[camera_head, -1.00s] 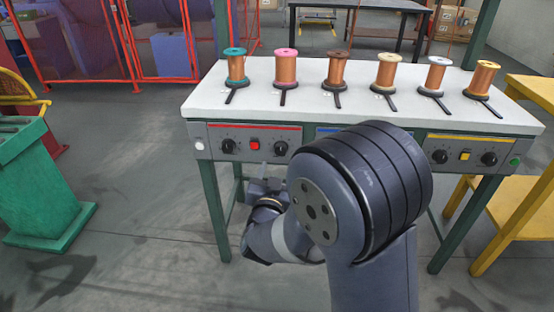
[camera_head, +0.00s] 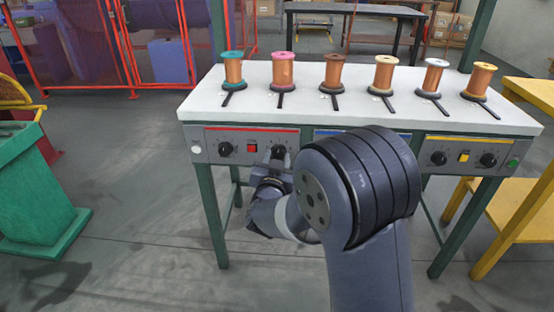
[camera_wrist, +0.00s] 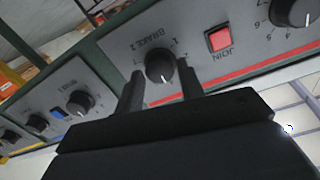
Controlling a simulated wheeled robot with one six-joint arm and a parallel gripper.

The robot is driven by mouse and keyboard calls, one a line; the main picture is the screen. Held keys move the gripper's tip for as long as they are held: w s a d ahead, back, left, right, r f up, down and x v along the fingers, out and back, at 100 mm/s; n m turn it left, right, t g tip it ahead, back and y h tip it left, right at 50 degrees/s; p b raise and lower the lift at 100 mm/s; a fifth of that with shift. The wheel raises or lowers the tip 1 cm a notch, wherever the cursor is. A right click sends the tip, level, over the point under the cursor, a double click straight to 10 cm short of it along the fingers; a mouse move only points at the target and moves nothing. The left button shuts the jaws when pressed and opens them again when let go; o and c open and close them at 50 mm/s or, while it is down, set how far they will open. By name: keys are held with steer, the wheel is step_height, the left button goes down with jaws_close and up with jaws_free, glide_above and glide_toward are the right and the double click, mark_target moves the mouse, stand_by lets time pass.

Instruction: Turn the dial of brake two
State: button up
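The brake two dial (camera_wrist: 160,66) is a round black knob with a white pointer line, on a grey panel and labelled BRAKE 2. In the head view this dial (camera_head: 278,151) is the right knob of the red-striped panel, partly covered by my gripper (camera_head: 275,162). In the wrist view my gripper (camera_wrist: 160,72) is open, with one dark finger on each side of the knob. Gaps show between the fingers and the knob; I cannot tell whether the tips reach past its face.
A red JOIN button (camera_wrist: 218,39) sits beside the dial, with another black knob (camera_wrist: 296,12) beyond it. A blue-marked panel (camera_wrist: 75,90) lies on the other side. Several wire spools stand on the white tabletop (camera_head: 205,100) above the panels.

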steer(key=c, duration=0.6)
steer(key=shift+n, duration=0.3)
steer(key=n+p, duration=0.2)
steer(key=shift+r+n, duration=0.1)
steer(key=shift+n, duration=0.3)
steer(key=n+p, duration=0.2)
steer(key=n, duration=0.2)
steer(key=shift+n+p, duration=0.3)
steer(key=shift+p, duration=0.05)
steer(key=n+p, duration=0.1)
steer(key=n, duration=0.3)
steer(key=shift+n+y+p, duration=0.3)
steer(key=shift+p, duration=0.1)
steer(key=shift+f+n+t+p, duration=0.15)
steer(key=shift+n+p, duration=0.15)
steer(key=shift+n, duration=0.6)
steer(key=shift+f+n+t+p, duration=0.15)
steer(key=shift+n+p, duration=0.1)
steer(key=shift+n, duration=0.65)
steer(key=shift+r, duration=0.1)
